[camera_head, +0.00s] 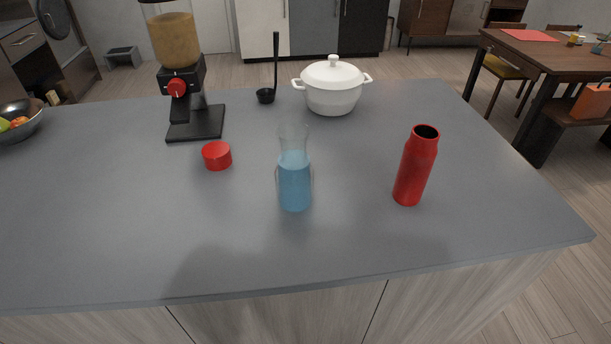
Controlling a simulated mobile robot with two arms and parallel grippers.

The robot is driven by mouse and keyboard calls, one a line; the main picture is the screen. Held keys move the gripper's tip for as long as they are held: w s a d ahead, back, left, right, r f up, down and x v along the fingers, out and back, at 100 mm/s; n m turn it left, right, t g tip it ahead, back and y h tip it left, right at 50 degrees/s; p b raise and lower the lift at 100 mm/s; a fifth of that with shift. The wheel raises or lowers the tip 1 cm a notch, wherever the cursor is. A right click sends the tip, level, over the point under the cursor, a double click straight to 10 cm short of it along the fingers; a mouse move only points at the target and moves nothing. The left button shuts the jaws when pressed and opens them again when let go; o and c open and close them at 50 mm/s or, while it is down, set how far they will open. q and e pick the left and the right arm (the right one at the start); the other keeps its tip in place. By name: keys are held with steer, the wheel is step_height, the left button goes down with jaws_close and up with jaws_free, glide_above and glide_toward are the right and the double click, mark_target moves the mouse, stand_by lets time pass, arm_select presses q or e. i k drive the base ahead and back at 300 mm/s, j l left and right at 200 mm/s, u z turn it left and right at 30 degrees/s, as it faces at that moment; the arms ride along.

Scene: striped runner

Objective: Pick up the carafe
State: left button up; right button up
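A clear glass carafe (294,180) stands upright near the middle of the grey countertop (120,220). Blue liquid fills its lower part, and its narrow neck is clear and empty. Nothing touches the carafe. Neither of my grippers shows in the head view.
A red open bottle (415,168) stands to the right of the carafe, and a red cap (217,155) lies to its left. Behind are a black dispenser (186,95), a black ladle (267,94) and a white lidded pot (332,92). The counter in front of the carafe is clear.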

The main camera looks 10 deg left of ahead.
mark_target(294, 173)
steer(key=l, duration=0.45)
steer(key=k+l+u, duration=0.1)
steer(key=l, duration=0.3)
steer(key=k+l, duration=0.15)
steer(key=l, duration=0.3)
